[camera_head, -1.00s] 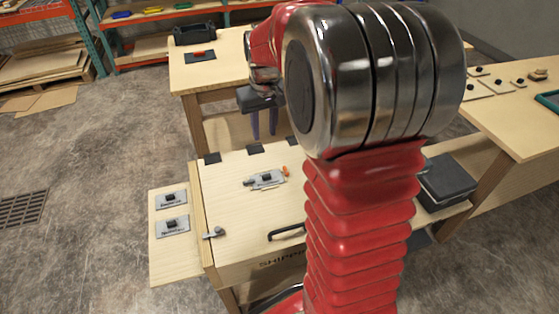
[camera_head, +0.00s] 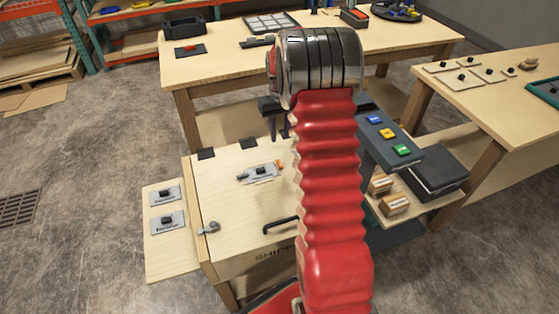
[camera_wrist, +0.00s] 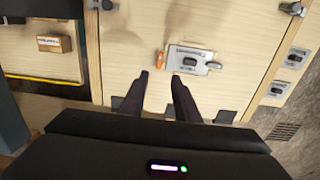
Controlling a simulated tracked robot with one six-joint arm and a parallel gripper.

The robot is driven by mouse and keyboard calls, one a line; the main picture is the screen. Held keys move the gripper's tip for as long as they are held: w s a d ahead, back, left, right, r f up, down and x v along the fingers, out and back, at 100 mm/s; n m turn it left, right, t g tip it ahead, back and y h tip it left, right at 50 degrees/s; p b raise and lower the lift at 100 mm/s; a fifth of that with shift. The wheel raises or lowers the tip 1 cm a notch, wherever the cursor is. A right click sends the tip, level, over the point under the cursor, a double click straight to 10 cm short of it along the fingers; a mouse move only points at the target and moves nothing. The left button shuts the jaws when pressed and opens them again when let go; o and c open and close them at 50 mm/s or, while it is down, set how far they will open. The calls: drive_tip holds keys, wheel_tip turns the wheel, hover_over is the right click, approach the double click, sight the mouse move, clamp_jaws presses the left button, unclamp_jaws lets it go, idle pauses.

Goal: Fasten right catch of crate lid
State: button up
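The pale wooden crate lid (camera_head: 225,185) is closed on the crate, with dark hinges at its far edge and a black handle (camera_head: 281,225) near its front. A metal catch (camera_head: 209,228) sits at its front left corner; in the wrist view, which is turned about, this catch (camera_wrist: 293,8) is at top right. The right catch (camera_wrist: 103,5) shows at the wrist view's top edge, partly cut off; my arm hides it in the head view. My gripper (camera_wrist: 158,88) is open and empty above the lid's far part, its two dark fingers apart.
A metal plate with a black knob (camera_head: 262,172) and an orange piece lies mid-lid. A side board (camera_head: 158,250) with two labelled plates is left. A button box (camera_head: 385,135) and small cartons (camera_head: 393,205) stand right. A workbench (camera_head: 225,75) is behind.

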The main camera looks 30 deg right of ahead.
sight(279, 164)
wheel_tip(279, 164, down, 14)
drive_tip(key=shift+r, duration=0.1)
idle(0.8)
drive_tip(key=shift+c, duration=0.6)
clamp_jaws()
drive_tip(key=shift+a, duration=0.15)
